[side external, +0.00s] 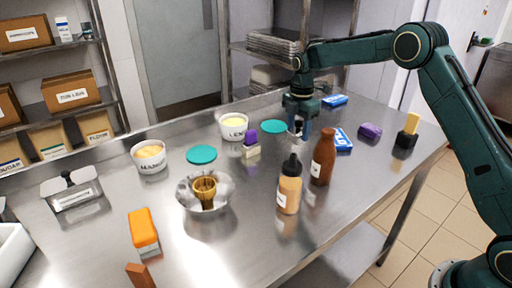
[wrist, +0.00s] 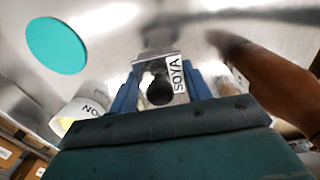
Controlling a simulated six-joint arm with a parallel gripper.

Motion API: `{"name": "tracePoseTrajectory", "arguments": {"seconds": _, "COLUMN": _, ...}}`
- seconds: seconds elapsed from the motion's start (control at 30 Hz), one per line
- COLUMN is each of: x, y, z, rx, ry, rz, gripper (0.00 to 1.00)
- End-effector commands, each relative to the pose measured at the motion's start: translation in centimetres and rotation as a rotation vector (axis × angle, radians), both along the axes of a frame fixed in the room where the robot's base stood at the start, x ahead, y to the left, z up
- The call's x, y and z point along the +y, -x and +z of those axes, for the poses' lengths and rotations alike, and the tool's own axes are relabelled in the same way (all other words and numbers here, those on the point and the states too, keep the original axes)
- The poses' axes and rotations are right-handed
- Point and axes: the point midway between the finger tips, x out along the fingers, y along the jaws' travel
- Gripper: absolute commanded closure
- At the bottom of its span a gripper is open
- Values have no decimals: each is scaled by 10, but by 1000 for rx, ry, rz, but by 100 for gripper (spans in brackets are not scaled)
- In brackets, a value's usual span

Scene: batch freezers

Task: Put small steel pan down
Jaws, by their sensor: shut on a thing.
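My gripper (side external: 299,128) is over the far right part of the steel table (side external: 250,262), pointing down. Its blue fingers (wrist: 160,92) are shut on a small steel pan (wrist: 151,58) with a black knob and a white label reading SOYA. In the side view the pan is mostly hidden by the fingers. I cannot tell whether its bottom touches the table.
A brown bottle (side external: 324,158) and a tan bottle (side external: 289,188) stand in front of my gripper. Blue-white boxes (side external: 343,140) lie at right. Front table is partly clear.

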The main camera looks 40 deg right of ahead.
Motion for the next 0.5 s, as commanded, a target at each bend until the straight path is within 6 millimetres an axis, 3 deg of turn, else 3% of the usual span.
{"name": "tracePoseTrajectory", "arguments": {"seconds": 0.23, "x": 0, "y": 0, "z": -7, "rx": 2, "ry": 0, "rz": 0, "gripper": 83}}
{"name": "tracePoseTrajectory", "arguments": {"seconds": 0.5, "x": 0, "y": 1, "z": -36, "rx": 3, "ry": 0, "rz": 0, "gripper": 83}}
